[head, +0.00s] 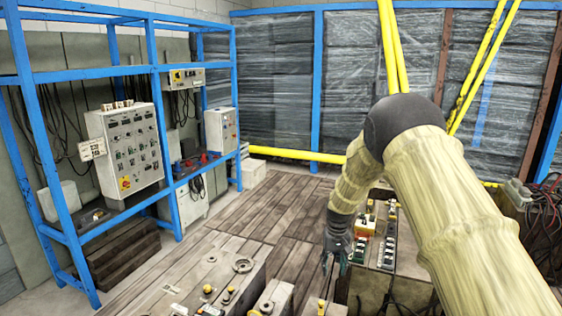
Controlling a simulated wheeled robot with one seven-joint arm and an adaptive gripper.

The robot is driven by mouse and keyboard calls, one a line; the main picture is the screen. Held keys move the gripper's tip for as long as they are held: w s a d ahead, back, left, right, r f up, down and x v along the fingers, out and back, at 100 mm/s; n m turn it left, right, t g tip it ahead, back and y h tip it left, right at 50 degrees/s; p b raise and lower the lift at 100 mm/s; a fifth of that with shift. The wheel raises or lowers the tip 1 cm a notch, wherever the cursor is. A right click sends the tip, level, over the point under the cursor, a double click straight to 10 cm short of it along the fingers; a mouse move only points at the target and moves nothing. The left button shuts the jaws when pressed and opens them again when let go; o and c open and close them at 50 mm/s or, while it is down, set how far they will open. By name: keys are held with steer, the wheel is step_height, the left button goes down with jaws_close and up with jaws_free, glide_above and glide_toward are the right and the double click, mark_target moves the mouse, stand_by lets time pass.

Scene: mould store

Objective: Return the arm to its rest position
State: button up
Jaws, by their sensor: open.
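My arm (433,190), in a yellowish fabric sleeve with a dark elbow joint, reaches in from the lower right and bends down at the elbow. My gripper (332,262) hangs pointing down near the picture's lower middle. It is dark, with its jaws apart, and I see nothing between them. It is close to the left side of a block-like unit with electrical parts (376,240) on top; I cannot tell whether they touch.
A blue metal rack (157,120) with control boxes (128,148) stands at the left. Grey mould blocks (215,275) with knobs lie at the lower front. Yellow poles (390,45) rise behind my arm. Cables (545,215) hang at the right. Wooden planks (262,205) lie bare in the middle.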

steer(key=s+d+f, duration=0.2)
steer(key=s+f, duration=1)
steer(key=s+d+f, duration=0.2)
steer(key=s+f, duration=0.9)
steer(key=s, duration=0.2)
steer(key=s+f, duration=0.2)
steer(key=s, duration=3)
step_height(320, 180, down, 17)
steer(key=b, duration=1.7)
steer(key=shift+d+f+b, duration=0.15)
steer(key=shift+d+b, duration=0.2)
steer(key=shift+d, duration=0.1)
steer(key=shift+w, duration=0.1)
